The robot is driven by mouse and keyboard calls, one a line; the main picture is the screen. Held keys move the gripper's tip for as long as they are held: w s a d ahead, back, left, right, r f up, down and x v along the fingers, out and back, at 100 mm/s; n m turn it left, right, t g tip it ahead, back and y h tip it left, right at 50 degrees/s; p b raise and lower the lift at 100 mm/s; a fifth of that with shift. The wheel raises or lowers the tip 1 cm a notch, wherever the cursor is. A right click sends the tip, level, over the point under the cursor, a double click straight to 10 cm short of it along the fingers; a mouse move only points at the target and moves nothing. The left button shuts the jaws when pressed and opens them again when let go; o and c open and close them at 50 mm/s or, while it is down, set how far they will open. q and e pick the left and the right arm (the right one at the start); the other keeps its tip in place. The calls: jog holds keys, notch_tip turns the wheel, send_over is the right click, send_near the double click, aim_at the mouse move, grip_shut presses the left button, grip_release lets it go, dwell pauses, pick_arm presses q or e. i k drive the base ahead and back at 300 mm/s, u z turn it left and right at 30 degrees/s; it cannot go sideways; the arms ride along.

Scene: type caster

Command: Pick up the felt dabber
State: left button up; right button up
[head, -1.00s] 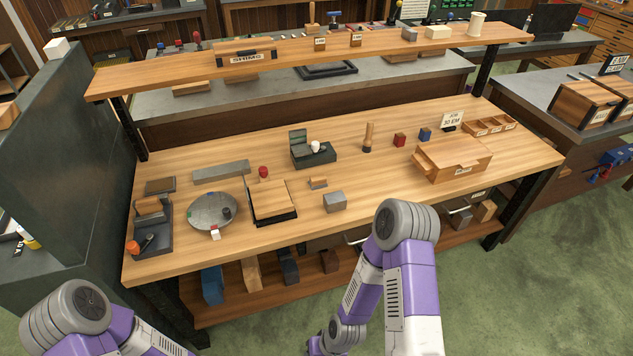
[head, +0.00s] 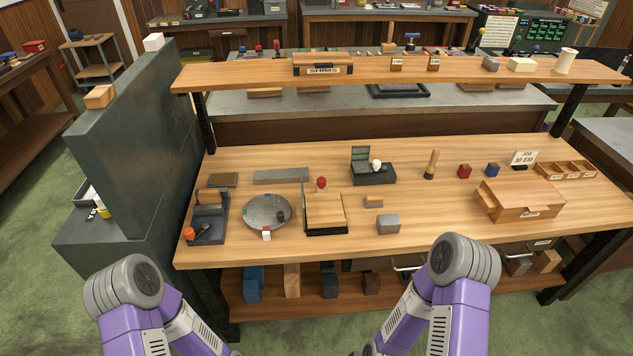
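An upright wooden-handled piece with a dark lower end (head: 432,165) stands on the workbench (head: 420,225), right of the middle; it looks most like the felt dabber, but it is too small to be sure. A dark open box (head: 374,174) with a white knob (head: 377,165) stands to its left. Only purple and grey links of my two arms show at the bottom of the head view. Both my grippers are out of view, so whether they are open or shut is hidden.
A raised shelf (head: 470,75) spans the back of the bench.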

aim_at(371, 200)
jog(key=z, duration=2.1)
jog(key=i, duration=1.35)
jog(key=u, duration=2.55)
